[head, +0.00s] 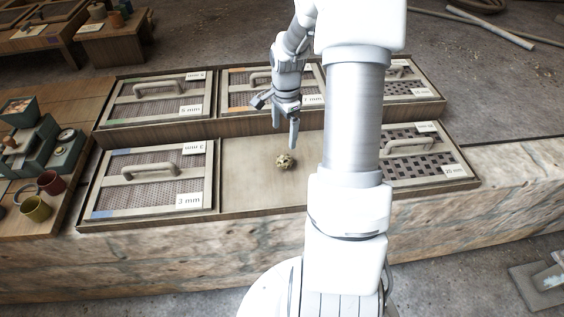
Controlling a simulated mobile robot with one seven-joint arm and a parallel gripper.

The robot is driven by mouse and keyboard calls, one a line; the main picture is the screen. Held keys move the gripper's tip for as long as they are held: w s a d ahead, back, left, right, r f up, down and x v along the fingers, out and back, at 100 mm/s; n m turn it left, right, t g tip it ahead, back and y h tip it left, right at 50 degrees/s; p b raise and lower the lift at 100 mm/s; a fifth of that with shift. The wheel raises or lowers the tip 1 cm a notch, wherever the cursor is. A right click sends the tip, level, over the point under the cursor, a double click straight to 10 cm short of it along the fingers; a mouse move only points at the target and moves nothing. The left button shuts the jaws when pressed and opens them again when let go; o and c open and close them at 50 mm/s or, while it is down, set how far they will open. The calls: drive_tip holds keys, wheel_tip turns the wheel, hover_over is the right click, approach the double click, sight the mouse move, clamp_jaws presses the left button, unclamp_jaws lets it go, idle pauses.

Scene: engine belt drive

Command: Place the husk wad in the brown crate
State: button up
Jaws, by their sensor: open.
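A small round mottled yellow-and-dark wad (285,160), which looks like the husk wad, lies on the bare wooden bottom of the open front-middle compartment (243,190). My gripper (276,123) is above and slightly behind it in the picture, fingers spread and empty. One finger points down just above the wad; whether it touches cannot be told. I cannot make out a brown crate in this view; my arm hides part of the right side.
Handled mesh screens fill compartments around the wad, including the 3 mm screen (152,178) at left and a coarse screen (415,152) at right. A side table with mugs (36,208) stands left. Low wooden tables (112,45) stand at the back left.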

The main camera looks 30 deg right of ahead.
sight(283, 157)
drive_tip(key=f, duration=0.4)
drive_tip(key=f+b, duration=0.1)
drive_tip(key=f, duration=0.9)
drive_tip(key=shift+w+d+f, duration=0.1)
drive_tip(key=shift+w, duration=0.3)
drive_tip(key=c, duration=1.6)
